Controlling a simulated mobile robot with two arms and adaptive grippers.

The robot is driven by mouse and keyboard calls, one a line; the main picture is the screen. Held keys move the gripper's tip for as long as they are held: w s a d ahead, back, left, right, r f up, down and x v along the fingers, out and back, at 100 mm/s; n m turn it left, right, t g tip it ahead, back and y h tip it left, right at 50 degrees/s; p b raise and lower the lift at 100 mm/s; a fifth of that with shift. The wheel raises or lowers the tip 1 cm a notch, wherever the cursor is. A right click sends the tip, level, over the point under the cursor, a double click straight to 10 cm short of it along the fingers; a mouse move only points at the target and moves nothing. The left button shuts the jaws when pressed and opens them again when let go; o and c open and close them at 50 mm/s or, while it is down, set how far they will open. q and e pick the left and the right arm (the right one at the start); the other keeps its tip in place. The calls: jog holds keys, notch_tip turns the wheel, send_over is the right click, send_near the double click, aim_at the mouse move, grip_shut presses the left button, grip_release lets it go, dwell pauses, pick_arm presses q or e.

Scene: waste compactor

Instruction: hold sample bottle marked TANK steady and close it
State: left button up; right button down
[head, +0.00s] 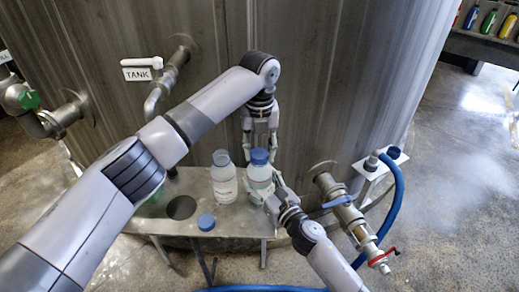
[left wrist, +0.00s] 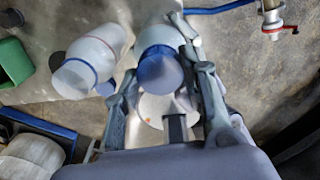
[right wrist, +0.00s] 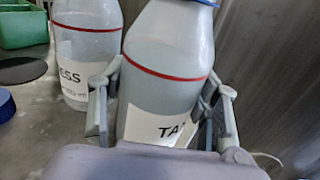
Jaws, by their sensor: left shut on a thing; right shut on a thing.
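The sample bottle marked TANK (head: 258,175) stands upright on the metal shelf. In the right wrist view its label (right wrist: 165,130) shows "TA", the rest hidden by a finger. A blue cap (head: 259,157) sits on its mouth; how tight it is I cannot tell. My left gripper (head: 260,142) points down from above and is shut on the cap, which also shows between its fingers in the left wrist view (left wrist: 160,70). My right gripper (head: 262,195) is shut around the bottle's lower body, one finger on each side in the right wrist view (right wrist: 163,108).
A second bottle (head: 223,182), its label reading "ESS", stands uncapped close to the left. A valve with a blue handle (head: 338,202) and a blue hose (head: 396,205) are on the right.

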pick_arm(q)
jog(key=m, duration=0.7)
jog(key=shift+m, duration=0.4)
jog(key=o, duration=0.7)
jog(key=shift+r, duration=2.25)
